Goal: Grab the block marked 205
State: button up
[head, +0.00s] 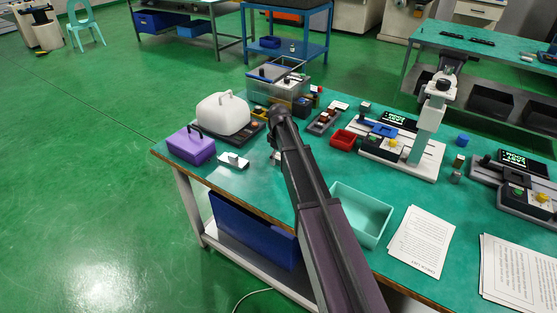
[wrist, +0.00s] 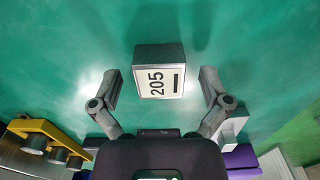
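The block marked 205 (wrist: 159,72) shows in the wrist view on the green table top. It is dark with a white label reading 205 and a black bar below the number. My gripper (wrist: 164,88) is open, with one finger on each side of the block. There is a visible gap between each finger and the block. In the head view my gripper (head: 276,155) points down over the table, and my arm hides most of it. Only a small pale part shows near it there, and I cannot tell whether that is the block.
A purple box (head: 191,146), a small white-topped piece (head: 233,160) and a white cover (head: 222,113) stand left of my gripper. A red bin (head: 343,139) and a teal tray (head: 361,214) stand to the right. A yellow rack (wrist: 50,135) shows at the wrist view's lower left.

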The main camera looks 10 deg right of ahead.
grip_shut()
jog(key=shift+r, duration=0.15)
notch_tip(320, 180, up, 2)
jog(key=p, duration=0.2)
jog(key=shift+r+p, duration=0.25)
jog(key=shift+p, duration=0.15)
jog(key=s+d, duration=0.1)
jog(key=s, duration=0.4)
jog(key=s+d+r+p, duration=0.1)
jog(key=s, duration=0.4)
jog(key=s+d+r+p, duration=0.1)
jog(key=s+d, duration=0.1)
jog(key=s, duration=0.3)
jog(key=shift+s+r, duration=0.1)
jog(key=shift+s, duration=0.15)
